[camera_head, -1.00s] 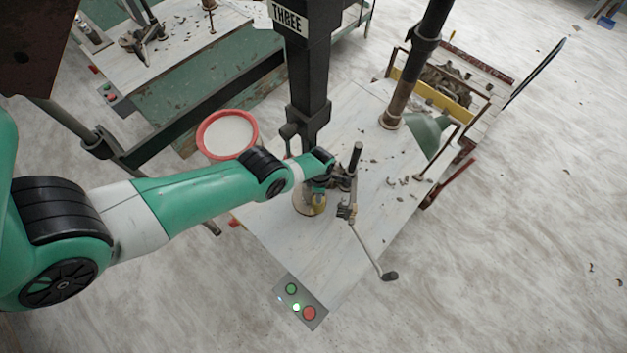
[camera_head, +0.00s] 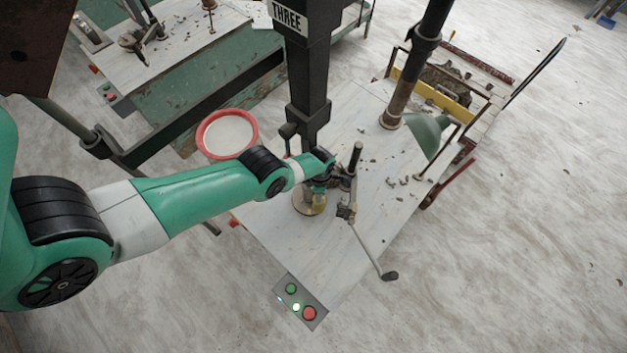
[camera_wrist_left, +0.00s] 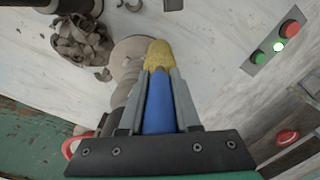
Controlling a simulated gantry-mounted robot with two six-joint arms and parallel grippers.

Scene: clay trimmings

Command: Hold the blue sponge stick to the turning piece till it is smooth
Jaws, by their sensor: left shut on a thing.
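The blue sponge stick (camera_wrist_left: 158,105) lies between the fingers of my left gripper (camera_wrist_left: 160,72), which is shut on it. Its yellow sponge end (camera_wrist_left: 159,53) points away from the gripper and shows as a small yellow patch in the head view (camera_head: 319,202). The pale turning piece (camera_wrist_left: 122,70) is directly left of the sponge end in the wrist view, partly covered by a finger. I cannot tell whether they touch. In the head view my left gripper (camera_head: 320,178) is over the round wheel (camera_head: 308,209) and hides most of the piece. My right gripper is not in view.
A metal post with a crank arm (camera_head: 367,247) stands close right of my gripper. A button box (camera_head: 300,302) with a lit green light is at the table's front corner. A red-rimmed bowl (camera_head: 227,134) is behind my arm. Clay trimmings (camera_wrist_left: 80,45) lie on the table.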

